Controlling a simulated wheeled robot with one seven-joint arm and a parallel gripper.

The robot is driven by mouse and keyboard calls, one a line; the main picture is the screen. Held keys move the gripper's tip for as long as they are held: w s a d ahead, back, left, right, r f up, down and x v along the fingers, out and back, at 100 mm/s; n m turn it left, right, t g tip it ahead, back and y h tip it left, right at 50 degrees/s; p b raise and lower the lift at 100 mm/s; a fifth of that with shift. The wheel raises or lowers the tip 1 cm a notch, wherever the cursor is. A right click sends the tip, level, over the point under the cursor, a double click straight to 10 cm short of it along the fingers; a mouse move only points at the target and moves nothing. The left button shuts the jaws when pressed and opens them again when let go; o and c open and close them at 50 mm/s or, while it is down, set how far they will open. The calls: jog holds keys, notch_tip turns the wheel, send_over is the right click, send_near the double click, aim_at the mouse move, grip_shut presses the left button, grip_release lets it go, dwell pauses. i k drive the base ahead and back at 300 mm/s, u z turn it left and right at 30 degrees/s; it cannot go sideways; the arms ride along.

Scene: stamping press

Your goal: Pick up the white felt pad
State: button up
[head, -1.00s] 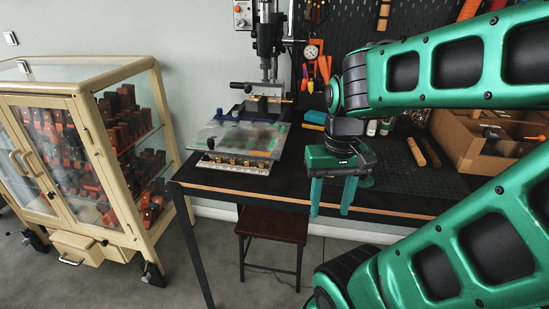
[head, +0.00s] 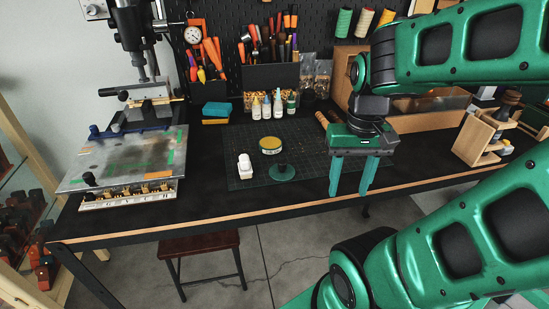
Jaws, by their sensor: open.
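A small white piece (head: 245,167) with a rounded top stands on the dark green cutting mat (head: 300,142), left of a green disc. It may be the white felt pad, but it is too small to be sure; no other clear candidate shows. My gripper (head: 350,191) is open and empty, fingers pointing down, near the table's front edge. It appears well to the right of the white piece, and nothing is between its fingers.
Beside the white piece are a yellow-topped tin (head: 271,145) and a green disc (head: 281,172) with a dark knob. Bottles (head: 278,106) stand behind. A press (head: 150,100) with a metal plate is at left, a wooden stand (head: 485,138) at right.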

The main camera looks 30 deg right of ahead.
aim_at(245, 170)
jog(key=u, duration=0.8)
jog(key=k, duration=0.95)
jog(key=z, duration=1.35)
jog(key=i, duration=1)
jog(key=u, duration=0.05)
